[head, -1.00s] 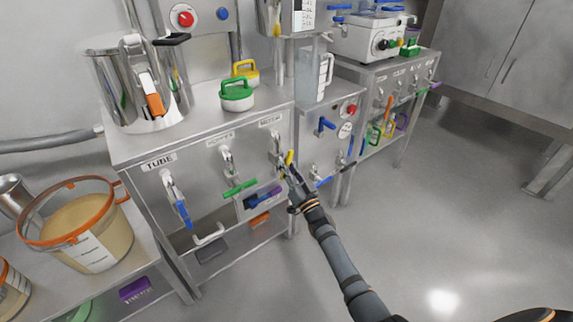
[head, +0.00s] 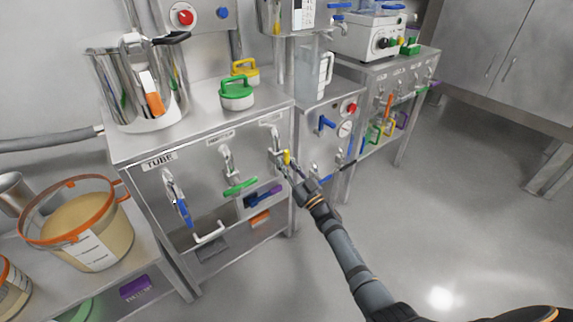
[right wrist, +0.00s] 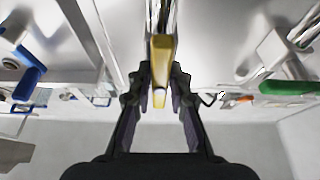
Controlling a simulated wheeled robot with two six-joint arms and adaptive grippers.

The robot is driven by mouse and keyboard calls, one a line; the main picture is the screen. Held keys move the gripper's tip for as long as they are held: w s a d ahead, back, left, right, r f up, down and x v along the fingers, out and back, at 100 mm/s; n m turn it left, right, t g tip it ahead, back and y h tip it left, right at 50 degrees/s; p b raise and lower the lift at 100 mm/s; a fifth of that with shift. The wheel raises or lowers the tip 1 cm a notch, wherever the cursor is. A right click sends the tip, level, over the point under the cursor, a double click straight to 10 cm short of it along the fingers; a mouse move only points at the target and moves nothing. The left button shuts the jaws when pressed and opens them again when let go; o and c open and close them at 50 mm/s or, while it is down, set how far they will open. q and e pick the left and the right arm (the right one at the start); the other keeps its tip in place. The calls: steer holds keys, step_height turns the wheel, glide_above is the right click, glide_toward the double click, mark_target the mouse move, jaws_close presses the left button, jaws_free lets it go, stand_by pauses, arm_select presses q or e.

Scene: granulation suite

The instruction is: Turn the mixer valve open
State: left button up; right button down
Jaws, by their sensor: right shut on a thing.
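The mixer valve is the rightmost of the three valves on the front of the steel cabinet (head: 212,165). Its metal tap (head: 277,150) ends in a yellow lever handle (head: 287,156); its label above is too small to read surely. My right gripper (head: 291,166) is shut on the yellow handle, partly hiding it. In the right wrist view the yellow handle (right wrist: 161,52) runs down between the two fingers of the gripper (right wrist: 160,95), below a shiny metal pipe. My left gripper is not in view.
A green-handled valve (head: 240,187) and a blue-handled valve marked TUBE (head: 183,207) sit left of it. A second cabinet with a blue handle (head: 326,123) and gauge stands close on the right. Open floor (head: 440,210) lies right of my arm.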

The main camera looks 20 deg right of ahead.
steer(key=c, duration=1.3)
jaws_free()
steer(key=shift+o, duration=0.2)
steer(key=v, duration=1.2)
